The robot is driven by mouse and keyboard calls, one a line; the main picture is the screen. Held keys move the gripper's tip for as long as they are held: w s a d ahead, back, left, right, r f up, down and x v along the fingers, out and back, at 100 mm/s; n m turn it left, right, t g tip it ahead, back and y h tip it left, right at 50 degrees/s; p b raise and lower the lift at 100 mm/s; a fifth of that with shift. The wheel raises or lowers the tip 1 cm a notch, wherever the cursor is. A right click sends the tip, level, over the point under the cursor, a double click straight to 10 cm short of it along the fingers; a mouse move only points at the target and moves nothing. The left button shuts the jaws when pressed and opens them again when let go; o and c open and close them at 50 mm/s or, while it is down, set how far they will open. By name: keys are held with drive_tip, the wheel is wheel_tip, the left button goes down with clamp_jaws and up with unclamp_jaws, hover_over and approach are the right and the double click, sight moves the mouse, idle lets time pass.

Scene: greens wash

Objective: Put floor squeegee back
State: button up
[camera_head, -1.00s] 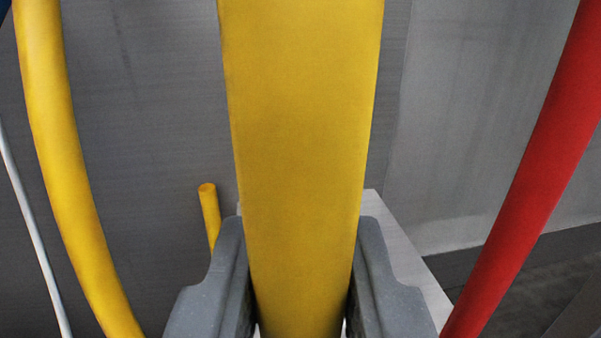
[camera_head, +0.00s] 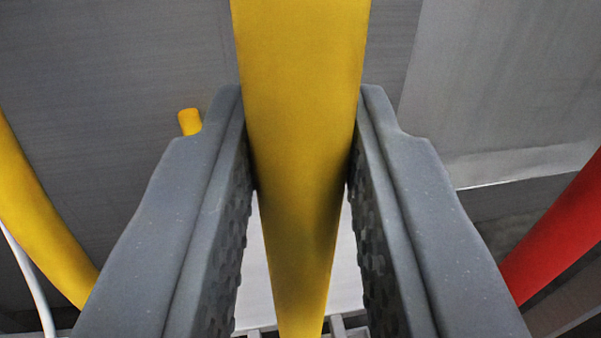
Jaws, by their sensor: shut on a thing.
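A thick yellow handle (camera_head: 305,100) runs from the top to the bottom of the view, between the two grey jaws of my gripper (camera_head: 303,135). The jaws are shut on it near their tips. The handle narrows toward the bottom, and its ends are out of view, so I cannot see a squeegee head.
A second yellow pole (camera_head: 38,215) and a thin white one (camera_head: 30,280) stand at the left. A red pole (camera_head: 560,230) stands at the right. A short yellow peg (camera_head: 190,121) shows beyond the left jaw. A grey wall (camera_head: 110,60) is behind, and a pale flat surface (camera_head: 345,270) lies below.

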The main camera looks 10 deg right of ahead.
drive_tip(key=o, duration=0.8)
drive_tip(key=shift+o, duration=0.2)
drive_tip(key=p+v, duration=0.2)
drive_tip(key=v, duration=1)
drive_tip(key=shift+p, duration=0.35)
drive_tip(key=shift+s, duration=0.1)
